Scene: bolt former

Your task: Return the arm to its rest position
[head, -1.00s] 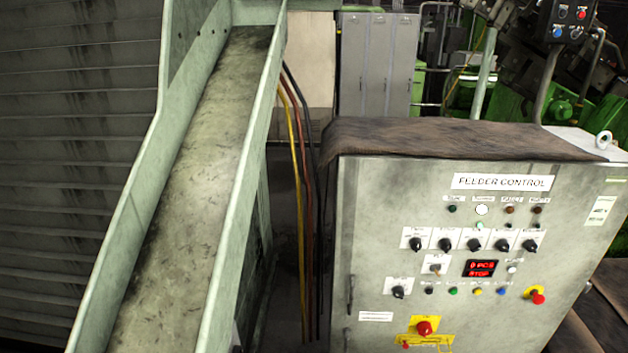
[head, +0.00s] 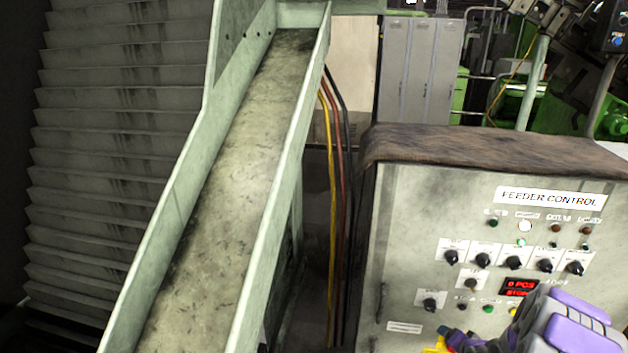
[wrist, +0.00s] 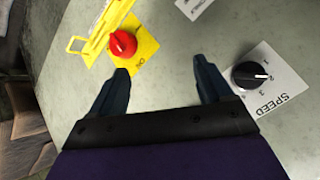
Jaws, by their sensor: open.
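My gripper (wrist: 160,82) is open and empty in the wrist view, with its two dark fingers apart in front of the grey cabinet face. A red rotary switch on a yellow plate (wrist: 122,43) is just beyond the left finger. A black SPEED knob (wrist: 250,75) is to the right of the right finger. I cannot tell whether a finger touches the panel. In the head view my purple and grey arm is at the lower right, in front of the feeder control cabinet (head: 400,220), and hides part of its lower panel. The fingertips are not clear there.
A long metal chute (head: 225,200) slopes along the left of the cabinet. Yellow, red and black cables (head: 335,200) hang between them. A brown cover (head: 480,145) lies on the cabinet top. Grey lockers (head: 420,70) and green machinery stand behind. The red display (head: 518,288) is partly covered.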

